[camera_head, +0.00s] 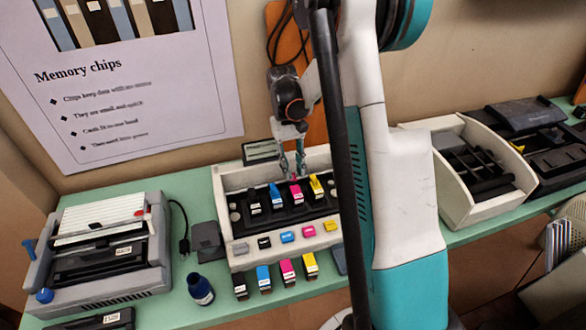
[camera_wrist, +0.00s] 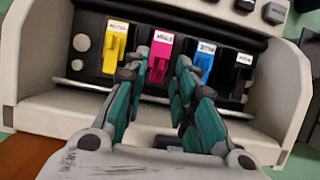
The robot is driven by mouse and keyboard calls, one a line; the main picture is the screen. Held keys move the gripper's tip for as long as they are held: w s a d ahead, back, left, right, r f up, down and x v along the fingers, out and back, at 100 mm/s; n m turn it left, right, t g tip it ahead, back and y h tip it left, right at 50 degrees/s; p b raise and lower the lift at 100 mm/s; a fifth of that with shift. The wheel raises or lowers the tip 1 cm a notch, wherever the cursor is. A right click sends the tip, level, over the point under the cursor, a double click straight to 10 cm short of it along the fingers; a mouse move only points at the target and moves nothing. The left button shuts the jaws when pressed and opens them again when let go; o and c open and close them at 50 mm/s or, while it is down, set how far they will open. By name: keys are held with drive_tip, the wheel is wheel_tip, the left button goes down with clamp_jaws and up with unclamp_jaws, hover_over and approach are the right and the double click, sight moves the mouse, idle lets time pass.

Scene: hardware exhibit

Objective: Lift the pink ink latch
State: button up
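The pink ink latch (camera_head: 295,190) stands in the black ink bay of a cream printer, between the blue and yellow latches. In the wrist view the pink latch (camera_wrist: 160,56) carries a white label on its upper part. My gripper (camera_head: 292,172) comes from behind and above the printer, fingers pointing down toward the pink latch. In the wrist view my gripper (camera_wrist: 163,72) has its teal fingers apart, one tip on each side of the pink latch's lower part. I cannot tell whether either finger touches it.
The yellow latch (camera_wrist: 114,44) and blue latch (camera_wrist: 203,60) stand close on either side, with a black latch (camera_wrist: 240,72) beyond. A grey machine (camera_head: 105,255) stands left.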

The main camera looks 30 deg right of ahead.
drive_tip(key=v, duration=1.1)
drive_tip(key=shift+r, duration=0.1)
wheel_tip(320, 180, up, 3)
drive_tip(key=t+h+p, duration=0.1)
drive_tip(key=t+p, duration=0.2)
drive_tip(key=t, duration=0.1)
hover_over(294, 174)
wheel_tip(294, 174, down, 14)
drive_tip(key=b, duration=0.3)
drive_tip(key=shift+b, duration=0.35)
clamp_jaws()
